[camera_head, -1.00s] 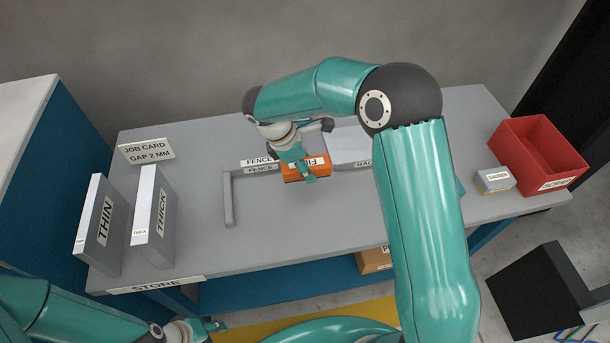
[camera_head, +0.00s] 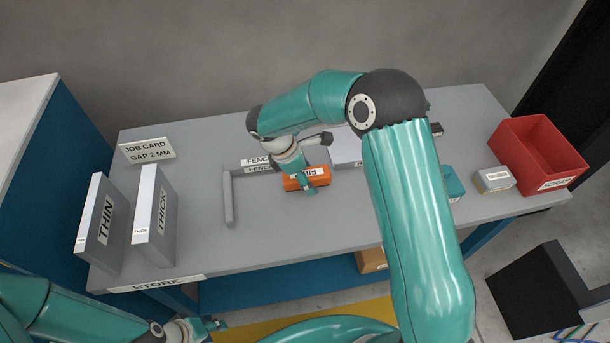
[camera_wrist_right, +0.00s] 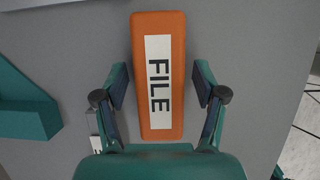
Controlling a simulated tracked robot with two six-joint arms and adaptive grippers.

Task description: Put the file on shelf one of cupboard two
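The file (camera_head: 317,183) is an orange block with a white FILE label, lying on the grey bench right of the fence. It fills the middle of the right wrist view (camera_wrist_right: 158,75). My right gripper (camera_head: 312,182) is at the file. In the right wrist view its open fingers (camera_wrist_right: 160,80) stand on either side of the file, with a narrow gap at each side. My left gripper (camera_head: 213,325) is low at the left, in front of the bench and away from the file; its fingers are too small to judge. No shelf or cupboard label is readable.
The fence (camera_head: 229,197) stands left of the file, with a pale box (camera_head: 346,148) behind right. THIN (camera_head: 101,225) and THICK (camera_head: 155,218) panels stand at left. A red bin (camera_head: 540,150) is at right. A blue-sided unit (camera_head: 50,190) borders the left. The front middle bench is clear.

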